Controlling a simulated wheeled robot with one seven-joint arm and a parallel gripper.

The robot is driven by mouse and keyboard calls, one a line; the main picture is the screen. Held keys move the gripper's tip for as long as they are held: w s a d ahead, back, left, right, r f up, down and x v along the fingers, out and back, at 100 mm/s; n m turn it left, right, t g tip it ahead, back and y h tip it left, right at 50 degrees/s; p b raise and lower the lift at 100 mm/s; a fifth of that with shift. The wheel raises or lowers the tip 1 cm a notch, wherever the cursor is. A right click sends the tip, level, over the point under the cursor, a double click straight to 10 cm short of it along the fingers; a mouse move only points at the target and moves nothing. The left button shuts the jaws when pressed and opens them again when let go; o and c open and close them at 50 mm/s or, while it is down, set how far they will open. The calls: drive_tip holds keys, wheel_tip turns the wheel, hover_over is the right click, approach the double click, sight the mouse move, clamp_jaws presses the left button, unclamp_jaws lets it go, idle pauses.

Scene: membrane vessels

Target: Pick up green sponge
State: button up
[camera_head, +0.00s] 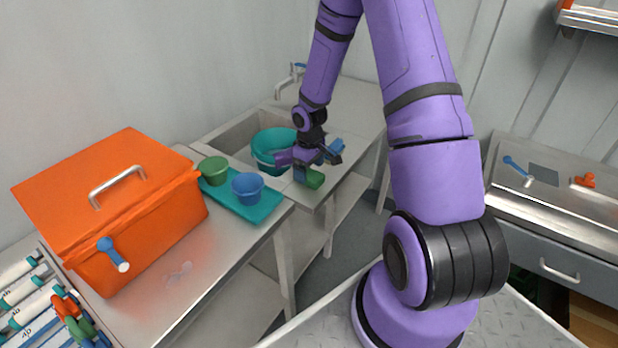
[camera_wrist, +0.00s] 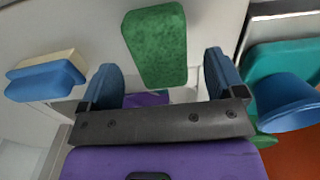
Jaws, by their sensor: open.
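The green sponge (camera_head: 315,179) lies on the metal counter by the sink, near its front edge. In the wrist view the green sponge (camera_wrist: 156,40) is a rounded block, its lower end in line with the gap between my two blue fingers. My gripper (camera_head: 318,163) is open and low over the sponge, partly covering it in the head view. In the wrist view my gripper (camera_wrist: 160,78) has a finger on each side of the sponge's near end, with visible gaps. I cannot tell the height left between the fingertips and the counter.
A blue sponge with a pale layer (camera_wrist: 45,78) lies to the left in the wrist view. A teal basin (camera_head: 270,145) sits in the sink beside my gripper. A teal tray (camera_head: 262,212) holds a green cup (camera_head: 214,170) and a blue cup (camera_head: 247,187). An orange box (camera_head: 160,235) stands left.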

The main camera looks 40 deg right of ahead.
drive_tip(key=shift+f, duration=1.25)
drive_tip(key=c, duration=1.1)
drive_tip(key=shift+o, duration=0.2)
drive_tip(key=shift+r, duration=0.15)
